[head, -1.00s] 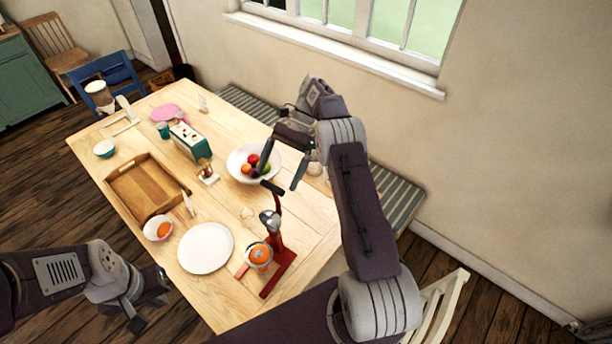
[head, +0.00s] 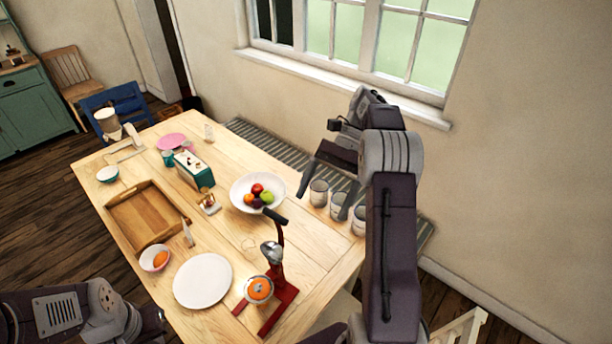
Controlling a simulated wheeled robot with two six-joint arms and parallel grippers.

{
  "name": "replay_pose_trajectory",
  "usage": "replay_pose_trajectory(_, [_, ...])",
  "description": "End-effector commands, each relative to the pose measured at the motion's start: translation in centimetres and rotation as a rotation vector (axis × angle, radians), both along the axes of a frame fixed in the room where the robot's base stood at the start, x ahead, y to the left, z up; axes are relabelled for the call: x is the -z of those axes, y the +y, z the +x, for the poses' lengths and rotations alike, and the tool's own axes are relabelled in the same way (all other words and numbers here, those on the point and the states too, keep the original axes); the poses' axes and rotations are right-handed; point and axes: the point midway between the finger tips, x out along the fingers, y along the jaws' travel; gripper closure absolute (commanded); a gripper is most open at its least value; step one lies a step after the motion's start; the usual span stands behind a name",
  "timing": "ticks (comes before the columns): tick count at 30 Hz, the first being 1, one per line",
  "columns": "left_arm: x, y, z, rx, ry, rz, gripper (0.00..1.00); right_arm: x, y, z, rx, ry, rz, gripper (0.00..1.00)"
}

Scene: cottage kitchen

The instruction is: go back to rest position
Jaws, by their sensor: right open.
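My right gripper (head: 325,190) is open and empty. My left arm (head: 75,315) is at the lower left corner, beside the table's near left edge. Its gripper's fingers are cut off or hidden at the bottom of the picture.
A red juicer (head: 280,290) with an orange (head: 259,289) stands at the near end, by a white plate (head: 203,281). A striped bench (head: 280,152) lines the wall.

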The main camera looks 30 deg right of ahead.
Motion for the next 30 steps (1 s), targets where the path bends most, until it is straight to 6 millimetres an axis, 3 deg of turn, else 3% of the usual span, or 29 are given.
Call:
replay_pose_trajectory(5, [0.2, 0.0, 0.0, 0.000, 0.000, 0.000, 1.00, 0.2, 0.3, 0.1, -0.008, 0.000, 0.000, 0.05])
replay_pose_trajectory(7, [1.0, 0.0, 0.0, 0.000, 0.000, 0.000, 1.00, 0.1, 1.6, 0.4, -0.049, -0.024, -0.012, 0.05])
replay_pose_trajectory(9, [2.1, 0.0, 0.0, 0.000, 0.000, 0.000, 1.00, -0.8, 4.1, 0.1, -0.117, -0.063, -0.030, 0.05])
replay_pose_trajectory(13, [3.8, 0.0, 0.0, 0.000, 0.000, 0.000, 1.00, 0.1, 9.0, -3.7, -0.243, -0.049, -0.068, 0.05])
replay_pose_trajectory(18, [5.5, 0.0, 0.0, 0.000, 0.000, 0.000, 1.00, 6.0, 12.0, -8.1, -0.399, -0.170, -0.187, 0.05])
replay_pose_trajectory(21, [6.5, 0.0, 0.0, 0.000, 0.000, 0.000, 1.00, 11.1, 12.0, -11.0, -0.538, -0.302, -0.273, 0.05])
replay_pose_trajectory(24, [6.8, 0.0, 0.0, 0.000, 0.000, 0.000, 1.00, 16.0, 10.7, -13.2, -0.702, -0.464, -0.352, 0.05])
replay_pose_trajectory(27, [6.5, 0.0, 0.0, 0.000, 0.000, 0.000, 1.00, 19.0, 9.1, -13.8, -0.832, -0.604, -0.408, 0.05])
replay_pose_trajectory(30, [6.5, 0.0, 0.0, 0.000, 0.000, 0.000, 1.00, 20.2, 8.5, -12.2, -0.917, -0.728, -0.448, 0.05])
